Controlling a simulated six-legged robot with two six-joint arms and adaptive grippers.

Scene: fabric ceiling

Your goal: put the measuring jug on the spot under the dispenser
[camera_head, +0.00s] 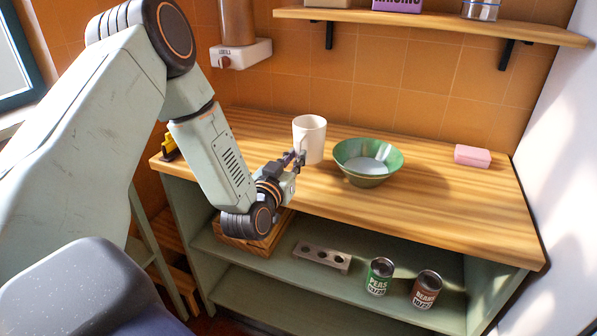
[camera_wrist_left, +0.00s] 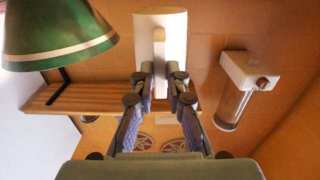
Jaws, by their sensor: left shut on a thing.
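The measuring jug (camera_head: 313,140) is white and upright over the wooden counter, left of the green bowl. I cannot tell whether its base touches the wood. My left gripper (camera_head: 298,160) is shut on the jug's handle, on the near left side. In the left wrist view the jug (camera_wrist_left: 174,22) is between the fingertips (camera_wrist_left: 160,75), with the handle in them. The dispenser (camera_head: 240,54), a white base under a brown-filled tube, is on the tiled wall at the back left; it also shows in the left wrist view (camera_wrist_left: 248,72). No marked spot shows under it.
The green bowl (camera_head: 352,160) stands close to the right of the jug. A pink block (camera_head: 472,156) lies at the counter's right. A wall shelf (camera_head: 430,24) hangs above. Cans, a holed block and a wooden crate (camera_head: 240,246) are below the counter. Counter below the dispenser looks clear.

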